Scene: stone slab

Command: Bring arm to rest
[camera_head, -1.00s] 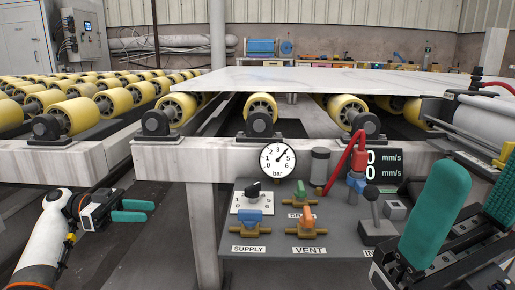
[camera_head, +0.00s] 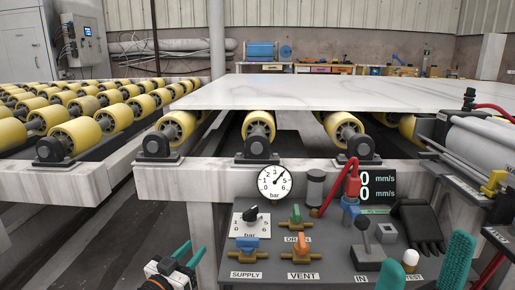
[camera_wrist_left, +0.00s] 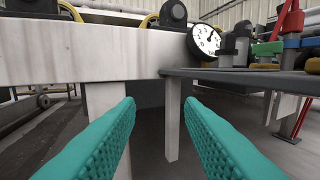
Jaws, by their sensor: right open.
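My left gripper (camera_head: 188,254) is at the bottom of the head view, left of the control panel (camera_head: 330,262). Its two teal fingers are apart with nothing between them. In the left wrist view the open fingers (camera_wrist_left: 160,110) point toward the pale table frame (camera_wrist_left: 90,55) and a leg, with empty space between the tips. My right gripper (camera_head: 425,268) is at the bottom right of the head view, low in front of the panel's right end. Its teal fingers are spread and I see nothing held. Its lower part is cut off by the frame edge.
The panel carries a gauge (camera_head: 274,182), coloured valves, a joystick (camera_head: 364,238) and a black glove (camera_head: 418,225). A white slab (camera_head: 310,92) lies on yellow rollers (camera_head: 258,126) behind. The floor left of my left gripper (camera_head: 70,240) is clear.

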